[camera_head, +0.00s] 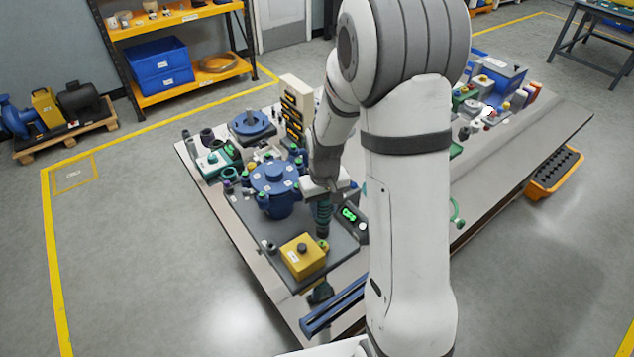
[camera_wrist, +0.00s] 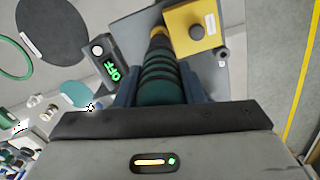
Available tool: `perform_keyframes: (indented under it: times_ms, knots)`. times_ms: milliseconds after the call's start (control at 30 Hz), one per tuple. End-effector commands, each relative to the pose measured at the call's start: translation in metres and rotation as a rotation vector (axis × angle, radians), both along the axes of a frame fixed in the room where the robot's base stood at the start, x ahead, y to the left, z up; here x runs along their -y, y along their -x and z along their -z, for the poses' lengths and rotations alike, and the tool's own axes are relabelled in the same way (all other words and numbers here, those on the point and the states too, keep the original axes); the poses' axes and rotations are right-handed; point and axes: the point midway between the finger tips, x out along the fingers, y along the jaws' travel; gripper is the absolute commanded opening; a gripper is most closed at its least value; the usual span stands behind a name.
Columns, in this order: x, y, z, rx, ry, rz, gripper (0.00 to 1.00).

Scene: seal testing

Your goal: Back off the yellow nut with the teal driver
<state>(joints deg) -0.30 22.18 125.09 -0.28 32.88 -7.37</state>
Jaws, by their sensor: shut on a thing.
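My gripper (camera_head: 323,186) is shut on the teal driver (camera_head: 323,212), which hangs upright below it with its lower end close to the near right of the blue housing. In the wrist view the teal driver (camera_wrist: 163,80) runs away from the jaws towards the yellow box's side. A yellow box (camera_head: 303,257) with a dark knob stands just nearer the camera; it also shows in the wrist view (camera_wrist: 180,26). I cannot make out the yellow nut; the driver's tip area is partly hidden.
The blue flanged housing (camera_head: 274,185) stands left of the driver, with a blue disc (camera_head: 250,122) behind it. A control stack (camera_head: 294,105) rises at the back. Blue bins (camera_head: 500,75) and bottles crowd the right end. A blue rail (camera_head: 333,305) lies at the front edge.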

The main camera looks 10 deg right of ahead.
Motion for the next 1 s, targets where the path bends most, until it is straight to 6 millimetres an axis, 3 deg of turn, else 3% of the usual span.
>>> perform_keyframes:
  times_ms: [267,700,1000]
  knots:
    - [0.000,0.000,0.007,0.001,0.000,0.000,0.08]
    - [0.001,0.000,0.045,0.000,0.000,0.002,0.08]
    - [0.001,0.000,0.050,0.001,0.000,0.003,0.08]
